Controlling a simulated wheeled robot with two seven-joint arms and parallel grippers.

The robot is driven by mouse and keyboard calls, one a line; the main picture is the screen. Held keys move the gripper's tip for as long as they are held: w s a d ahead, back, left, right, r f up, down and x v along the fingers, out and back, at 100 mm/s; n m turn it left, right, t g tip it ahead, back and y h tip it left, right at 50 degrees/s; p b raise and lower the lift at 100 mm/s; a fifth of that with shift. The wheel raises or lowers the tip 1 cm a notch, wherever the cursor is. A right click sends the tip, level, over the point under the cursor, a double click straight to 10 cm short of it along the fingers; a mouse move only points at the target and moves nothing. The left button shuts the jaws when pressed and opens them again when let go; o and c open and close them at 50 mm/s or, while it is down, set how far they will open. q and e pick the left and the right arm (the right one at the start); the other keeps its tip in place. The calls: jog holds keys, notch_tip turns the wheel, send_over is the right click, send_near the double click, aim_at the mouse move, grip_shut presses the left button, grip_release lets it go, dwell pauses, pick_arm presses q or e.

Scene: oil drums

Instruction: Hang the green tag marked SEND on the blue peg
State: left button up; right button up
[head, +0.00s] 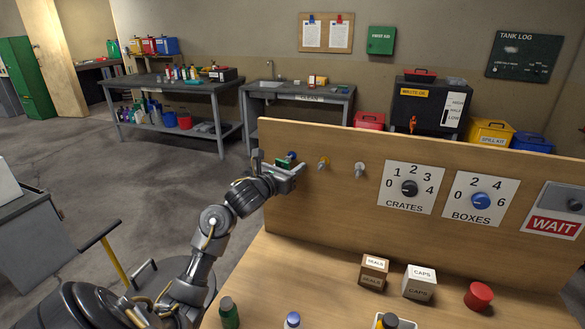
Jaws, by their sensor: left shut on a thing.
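The blue peg (292,155) sticks out near the left end of the upright wooden board. My left gripper (289,167) is right at this peg and shut on the green tag (281,163). Only a small green part of the tag shows between the fingers, and its lettering cannot be read. I cannot tell whether the tag is around the peg or just beside it. My right gripper is out of view.
Dials and a red WAIT sign (555,226) are farther right. Boxes, bottles and a red cap (479,296) stand on the bench below.

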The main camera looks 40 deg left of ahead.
pick_arm(q)
jog(key=shift+s+a, duration=0.2)
jog(key=shift+a, duration=0.1)
jog(key=o, duration=1.2)
jog(key=shift+s, duration=0.1)
jog(key=shift+c, duration=0.2)
jog(key=shift+o, duration=1.3)
jog(key=s+b, duration=0.2)
jog(key=s, duration=0.8)
jog(key=shift+s+d, duration=0.4)
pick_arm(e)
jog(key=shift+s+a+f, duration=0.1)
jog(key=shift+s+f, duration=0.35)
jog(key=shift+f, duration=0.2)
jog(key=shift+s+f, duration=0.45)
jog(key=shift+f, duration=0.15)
